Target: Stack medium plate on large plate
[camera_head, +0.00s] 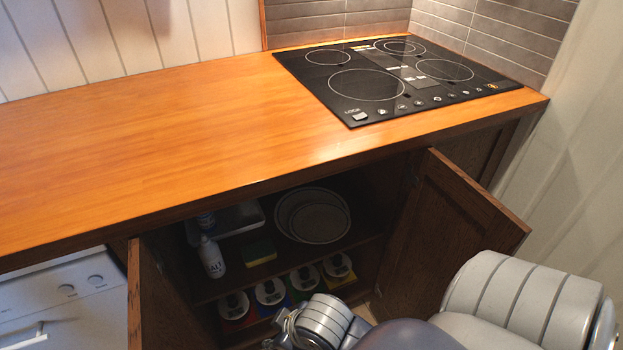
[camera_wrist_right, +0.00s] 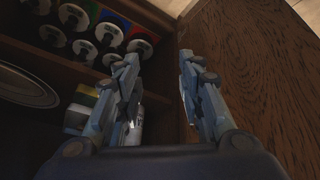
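Round grey plates lie overlapping on the upper shelf inside the open cabinet. A larger plate (camera_head: 309,193) shows at the outer rim, with a smaller one (camera_head: 319,223) inside its outline. I cannot tell how many there are or exactly how they rest on each other. In the right wrist view, part of the plates (camera_wrist_right: 24,86) shows at the left edge. My right gripper (camera_wrist_right: 158,58) is open, with nothing between its fingers, and apart from the plates. In the head view, my arm hides part of the lower cabinet. My left gripper is not in view.
A white bottle (camera_head: 212,257), a yellow sponge (camera_head: 260,252) and a pale tray (camera_head: 238,220) share the upper shelf. Open doors (camera_head: 462,222) (camera_head: 153,300) flank the cabinet. The countertop (camera_head: 140,150) overhangs it.

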